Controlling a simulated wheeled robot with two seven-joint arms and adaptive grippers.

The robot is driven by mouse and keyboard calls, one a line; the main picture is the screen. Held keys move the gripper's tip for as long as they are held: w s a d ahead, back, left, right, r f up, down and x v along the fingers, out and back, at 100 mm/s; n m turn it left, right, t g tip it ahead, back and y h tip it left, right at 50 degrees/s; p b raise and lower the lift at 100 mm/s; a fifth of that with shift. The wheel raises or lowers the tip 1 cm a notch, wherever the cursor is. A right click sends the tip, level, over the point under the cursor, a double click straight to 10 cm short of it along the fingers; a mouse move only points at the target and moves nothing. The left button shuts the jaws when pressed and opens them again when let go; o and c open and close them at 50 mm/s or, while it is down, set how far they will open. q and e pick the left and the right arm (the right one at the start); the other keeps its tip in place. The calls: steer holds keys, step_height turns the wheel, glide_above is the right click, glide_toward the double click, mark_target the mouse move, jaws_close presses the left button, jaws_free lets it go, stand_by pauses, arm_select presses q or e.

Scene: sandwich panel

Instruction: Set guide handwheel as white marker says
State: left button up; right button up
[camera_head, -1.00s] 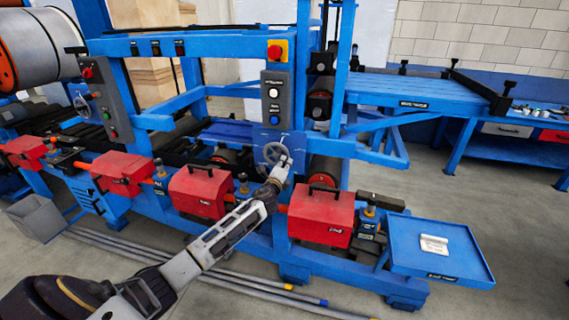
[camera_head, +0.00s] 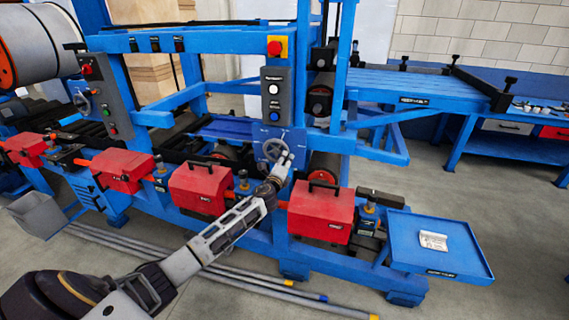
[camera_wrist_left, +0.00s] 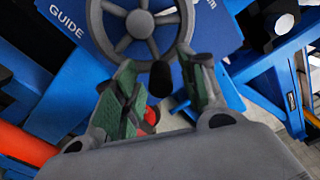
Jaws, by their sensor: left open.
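The grey guide handwheel (camera_head: 265,149) is on a blue panel (camera_head: 298,137) below the grey button box. In the left wrist view the spoked handwheel (camera_wrist_left: 139,45) is close, with the word GUIDE on the blue plate (camera_wrist_left: 62,48) to its left. My left gripper (camera_head: 287,157) is at the lower right of the wheel. In the wrist view its green-padded fingers (camera_wrist_left: 163,88) are open, with a dark knob (camera_wrist_left: 160,77) at the wheel's lower rim showing between them. I cannot make out a white marker. My right gripper is not in view.
A button box (camera_head: 273,95) stands above the wheel. A blue tray (camera_head: 455,262) juts out at right. Pipes (camera_head: 250,279) lie on the floor. Floor at right is clear.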

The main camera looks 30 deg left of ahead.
arm_select(q)
steer(key=shift+s, duration=0.15)
steer(key=v, duration=1.1)
steer(key=shift+s+d, duration=0.2)
steer(key=shift+s, duration=0.15)
stand_by(0.5)
stand_by(0.4)
